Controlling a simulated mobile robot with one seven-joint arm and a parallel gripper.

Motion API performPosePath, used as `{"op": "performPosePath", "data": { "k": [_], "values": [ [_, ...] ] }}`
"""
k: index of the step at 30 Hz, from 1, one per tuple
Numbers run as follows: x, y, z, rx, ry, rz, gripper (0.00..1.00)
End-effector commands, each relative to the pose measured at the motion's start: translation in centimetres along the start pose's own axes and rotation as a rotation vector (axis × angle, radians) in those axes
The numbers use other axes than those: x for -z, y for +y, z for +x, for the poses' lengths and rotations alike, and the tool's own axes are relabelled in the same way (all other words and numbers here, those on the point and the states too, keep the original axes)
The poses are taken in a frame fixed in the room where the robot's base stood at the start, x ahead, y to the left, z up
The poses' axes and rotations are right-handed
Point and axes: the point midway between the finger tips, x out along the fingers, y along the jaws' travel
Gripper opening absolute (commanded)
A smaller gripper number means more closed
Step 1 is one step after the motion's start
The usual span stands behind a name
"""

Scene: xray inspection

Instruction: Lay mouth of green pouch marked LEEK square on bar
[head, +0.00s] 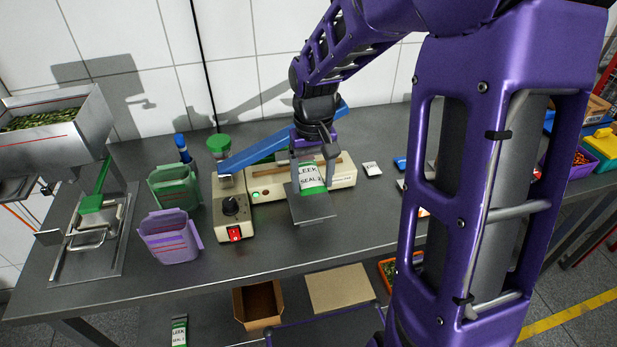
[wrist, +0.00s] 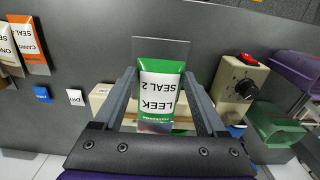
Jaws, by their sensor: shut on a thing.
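The green pouch (head: 313,178) has a white label reading LEEK, SEAL 2. My gripper (head: 316,148) is shut on it, and in the wrist view the pouch (wrist: 160,90) sits between my two fingers. The pouch is above or on a grey metal plate (head: 314,209) in front of the cream sealer (head: 268,190). The sealer's blue lever (head: 252,153) is raised at a slant behind my gripper. A brown bar strip (head: 347,164) shows along the sealer's top. My gripper and the pouch hide part of the bar, so I cannot tell whether the mouth touches it or lies square.
A control box with a dial (head: 232,207) and red switch stands left of the sealer. Green (head: 174,187) and purple (head: 170,238) bins stand farther left. A small white tag (head: 372,169) lies right. Orange-and-white pouches (wrist: 28,45) show in the wrist view. The front bench strip is clear.

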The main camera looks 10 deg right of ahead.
Motion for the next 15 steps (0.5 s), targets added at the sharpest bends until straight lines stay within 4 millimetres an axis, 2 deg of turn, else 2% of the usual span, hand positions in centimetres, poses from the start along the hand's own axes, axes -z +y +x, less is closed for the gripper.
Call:
{"op": "performPosePath", "data": {
  "k": [8,15],
  "values": [
    [0.1,0.0,1.0,0.0,-0.002,0.001,0.19],
    [0.1,0.0,2.7,0.0,-0.004,0.0,0.19]
  ]
}}
